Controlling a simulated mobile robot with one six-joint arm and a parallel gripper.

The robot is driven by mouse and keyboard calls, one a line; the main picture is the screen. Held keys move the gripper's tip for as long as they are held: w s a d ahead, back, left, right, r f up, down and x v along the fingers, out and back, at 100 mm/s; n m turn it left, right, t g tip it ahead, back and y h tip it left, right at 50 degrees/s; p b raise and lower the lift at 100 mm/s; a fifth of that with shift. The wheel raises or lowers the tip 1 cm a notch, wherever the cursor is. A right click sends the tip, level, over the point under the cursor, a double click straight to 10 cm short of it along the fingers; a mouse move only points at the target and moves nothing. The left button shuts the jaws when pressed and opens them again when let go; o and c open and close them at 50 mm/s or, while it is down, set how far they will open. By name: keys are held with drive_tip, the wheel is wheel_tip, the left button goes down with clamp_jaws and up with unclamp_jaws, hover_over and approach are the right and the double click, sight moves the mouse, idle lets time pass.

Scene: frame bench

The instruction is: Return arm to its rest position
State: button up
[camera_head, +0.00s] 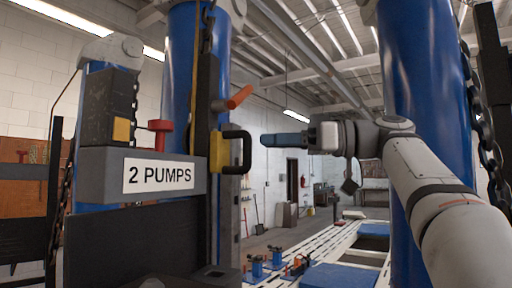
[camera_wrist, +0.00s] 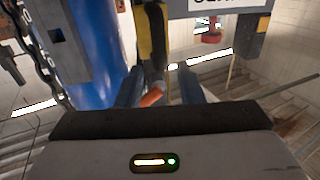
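My gripper (camera_head: 285,138) is extended to the left in the head view, with blue fingers pointing towards the black handle (camera_head: 240,151) on a yellow block. A small gap shows between the fingertips and the handle. In the wrist view the two blue fingers (camera_wrist: 160,88) stand apart with nothing held between them. An orange lever (camera_head: 238,97) sits above and left of the fingertips; it also shows between the fingers in the wrist view (camera_wrist: 152,97), apparently beyond them. My arm reaches in from the lower right.
A grey box labelled "2 PUMPS" (camera_head: 159,175) with a red knob (camera_head: 160,126) stands left. Blue columns (camera_head: 188,70) (camera_head: 425,90) with chains stand on both sides. A white slotted frame bench (camera_head: 345,232) lies low behind. The space between the columns looks open.

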drive_tip(key=shift+v, duration=1.1)
wheel_tip(320, 180, down, 24)
drive_tip(key=a+m+t+h+b, duration=0.1)
drive_tip(key=a+m+t+h, duration=0.1)
drive_tip(key=m+h, duration=0.75)
drive_tip(key=s+d+f+m+g+h, duration=0.1)
drive_tip(key=s+f, duration=0.4)
drive_tip(key=f, duration=0.5)
drive_tip(key=s+d+f+m+h, duration=0.3)
drive_tip(key=s+f, duration=0.3)
drive_tip(key=f, duration=0.5)
drive_tip(key=s+d+f+m+g+h+b, duration=0.1)
drive_tip(key=s+d+f+h, duration=0.3)
drive_tip(key=f, duration=0.7)
drive_tip(key=s+m, duration=0.1)
drive_tip(key=s, duration=0.1)
drive_tip(key=shift+s+d+f+g, duration=0.2)
drive_tip(key=shift+s+d+g, duration=0.05)
drive_tip(key=shift+d+g, duration=0.1)
